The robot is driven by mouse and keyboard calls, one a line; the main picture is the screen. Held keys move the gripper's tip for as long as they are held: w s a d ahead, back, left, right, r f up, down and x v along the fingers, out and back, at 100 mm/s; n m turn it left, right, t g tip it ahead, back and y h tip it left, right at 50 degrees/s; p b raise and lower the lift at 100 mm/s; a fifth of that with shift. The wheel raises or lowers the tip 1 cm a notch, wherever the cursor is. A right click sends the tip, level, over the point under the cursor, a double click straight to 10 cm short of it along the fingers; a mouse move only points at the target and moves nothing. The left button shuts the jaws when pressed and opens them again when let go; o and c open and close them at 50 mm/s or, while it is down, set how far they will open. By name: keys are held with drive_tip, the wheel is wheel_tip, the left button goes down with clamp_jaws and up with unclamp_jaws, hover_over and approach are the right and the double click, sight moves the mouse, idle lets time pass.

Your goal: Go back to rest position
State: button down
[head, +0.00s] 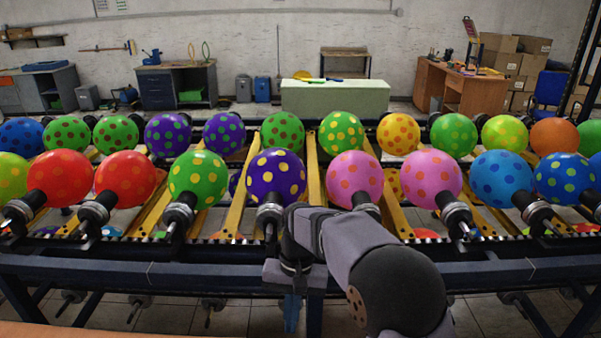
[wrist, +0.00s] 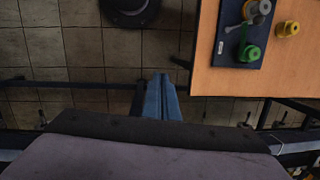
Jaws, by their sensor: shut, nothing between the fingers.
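My gripper (head: 291,312) hangs pointing down in front of the balloon rack's near rail (head: 180,272) in the head view. Its blue fingers are together and hold nothing. In the wrist view the closed blue fingers (wrist: 161,98) point over the tiled floor, left of a wooden table. Two rows of dotted balloons sit on the rack, among them a purple one with yellow dots (head: 275,174), just above and behind my arm, and a pink one (head: 354,179) to its right. My gripper touches no balloon.
The wooden table (wrist: 209,60) carries a dark blue board (wrist: 230,53) with a green piece (wrist: 248,53), and a yellow piece (wrist: 288,28) beside it. A dark round base (wrist: 129,8) stands on the floor. Open tiled floor lies below the fingers. Workbenches stand far behind the rack.

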drive_tip(key=s+d+f+n+t+h, duration=0.1)
drive_tip(key=s+d+f+t, duration=0.1)
drive_tip(key=s+d, duration=1.5)
drive_tip(key=shift+f, duration=0.65)
drive_tip(key=c, duration=1.8)
unclamp_jaws()
drive_tip(key=shift+o, duration=1.3)
drive_tip(key=w+a+r+n, duration=0.1)
drive_tip(key=w+a+n, duration=0.35)
drive_tip(key=a, duration=0.45)
drive_tip(key=w+a+n, duration=0.3)
drive_tip(key=w+a, duration=0.3)
drive_tip(key=a, duration=0.3)
drive_tip(key=s+a+f+n+g, duration=0.1)
drive_tip(key=s+a+f+n, duration=0.2)
drive_tip(key=a, duration=1)
drive_tip(key=s+a+n+g, duration=0.1)
drive_tip(key=s+a+n, duration=0.35)
drive_tip(key=a, duration=0.75)
drive_tip(key=shift+y, duration=0.3)
drive_tip(key=shift+s+a+f+p, duration=0.1)
drive_tip(key=shift+f+p, duration=0.4)
drive_tip(key=shift+f, duration=1.35)
drive_tip(key=shift+s+a+f+p, duration=0.1)
drive_tip(key=shift+f+p, duration=0.35)
drive_tip(key=shift+f, duration=1.4)
